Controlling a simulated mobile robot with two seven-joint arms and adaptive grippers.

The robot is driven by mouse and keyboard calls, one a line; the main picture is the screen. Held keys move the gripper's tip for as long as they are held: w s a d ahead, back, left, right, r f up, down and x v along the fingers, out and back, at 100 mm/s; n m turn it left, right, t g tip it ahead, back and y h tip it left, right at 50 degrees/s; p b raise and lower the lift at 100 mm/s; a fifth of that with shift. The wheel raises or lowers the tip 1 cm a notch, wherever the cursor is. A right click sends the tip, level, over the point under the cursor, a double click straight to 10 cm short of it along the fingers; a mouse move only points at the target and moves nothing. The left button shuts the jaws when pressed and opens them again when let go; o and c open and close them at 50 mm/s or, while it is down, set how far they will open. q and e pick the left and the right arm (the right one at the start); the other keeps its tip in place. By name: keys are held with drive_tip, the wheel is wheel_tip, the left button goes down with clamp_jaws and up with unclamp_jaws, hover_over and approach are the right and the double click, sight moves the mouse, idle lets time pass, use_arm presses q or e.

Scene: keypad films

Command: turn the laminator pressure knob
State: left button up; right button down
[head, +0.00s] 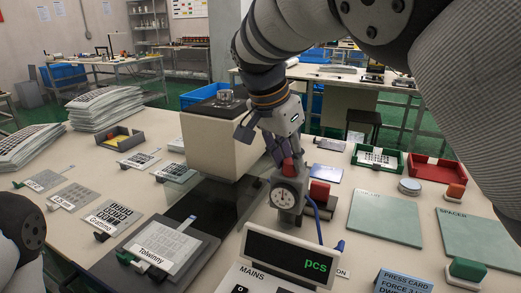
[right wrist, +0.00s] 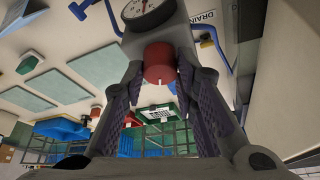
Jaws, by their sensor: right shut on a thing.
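The red pressure knob (head: 288,168) sits just above a round dial gauge (head: 285,196) on a grey body, beside the cream laminator (head: 208,145). My right gripper (head: 282,158) comes down from above and is shut on the knob. In the right wrist view the red knob (right wrist: 159,64) sits between the two ribbed fingers of the gripper (right wrist: 160,78), with a white mark at its edge. The gauge (right wrist: 145,10) shows there at the top, partly cut off. My left gripper is not in view; only part of my left arm shows at the lower left.
A display reading "pcs" (head: 290,258) stands in front of the gauge. A blue hose (head: 318,222) runs close beside it. Green sheets (head: 385,217), a red tray (head: 440,170) and a green tray (head: 362,156) lie to the right. Keypad films (head: 160,247) lie to the left.

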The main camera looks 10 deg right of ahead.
drive_tip(key=c, duration=1.3)
unclamp_jaws()
drive_tip(key=shift+f, duration=0.1)
drive_tip(key=v, duration=1.2)
drive_tip(key=shift+w, duration=0.1)
